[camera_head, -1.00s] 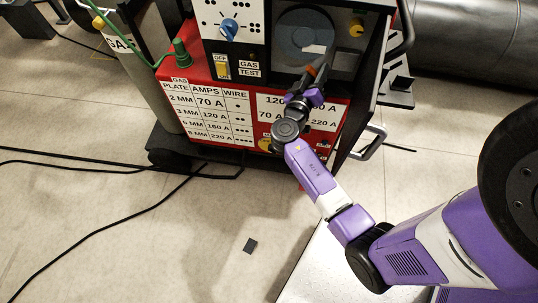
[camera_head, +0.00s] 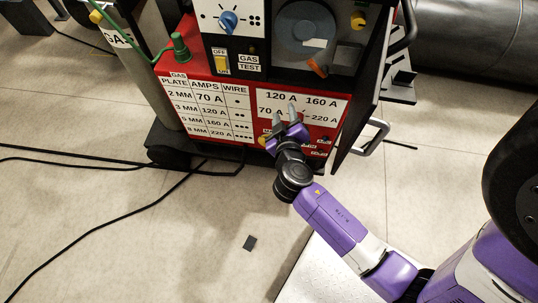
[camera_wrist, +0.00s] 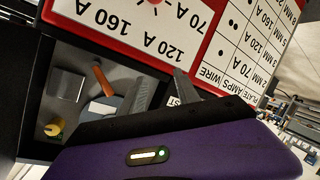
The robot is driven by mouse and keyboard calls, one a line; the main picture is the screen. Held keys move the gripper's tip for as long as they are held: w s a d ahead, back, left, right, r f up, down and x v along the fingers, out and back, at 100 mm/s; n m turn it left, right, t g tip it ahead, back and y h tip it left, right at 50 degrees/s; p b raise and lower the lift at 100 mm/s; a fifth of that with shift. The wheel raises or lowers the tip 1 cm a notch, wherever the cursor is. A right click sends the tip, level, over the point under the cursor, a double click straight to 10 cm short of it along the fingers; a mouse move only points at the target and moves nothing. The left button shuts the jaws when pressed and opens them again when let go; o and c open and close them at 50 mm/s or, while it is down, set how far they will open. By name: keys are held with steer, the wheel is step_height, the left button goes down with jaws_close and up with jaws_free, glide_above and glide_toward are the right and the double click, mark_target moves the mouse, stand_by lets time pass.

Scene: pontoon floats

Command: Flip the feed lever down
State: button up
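The feed lever (camera_head: 318,67) is a short orange handle in the open wire compartment of the welding machine. It points out and down near the compartment's lower edge. In the wrist view, which is turned upside down, the lever (camera_wrist: 104,80) shows left of my fingers. My gripper (camera_head: 284,113) is in front of the red panel with the amps labels, below and left of the lever. Its two fingers are apart, with nothing between them, and do not touch the lever. The fingers also show in the wrist view (camera_wrist: 163,90).
A grey spool (camera_head: 303,28) and a yellow knob (camera_head: 358,20) are in the same compartment. The open side door (camera_head: 372,85) stands to the right. A yellow gas test switch (camera_head: 222,63) is on the left. Black cables (camera_head: 95,165) lie on the floor.

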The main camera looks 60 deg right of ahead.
steer(key=s+a+r+n+t+y, duration=0.1)
steer(key=a+y, duration=0.1)
steer(key=a, duration=0.3)
steer(key=s+a+r+n+t+y+p, duration=0.1)
steer(key=s+a+r+t+y, duration=0.1)
steer(key=a, duration=0.4)
steer(key=s+a+r+n+t+y+p, duration=0.1)
steer(key=s+a+r+t+y, duration=0.1)
steer(key=a, duration=0.3)
steer(key=shift+s+a+n+y, duration=0.15)
steer(key=shift+a+n+y, duration=0.2)
steer(key=shift+y, duration=0.55)
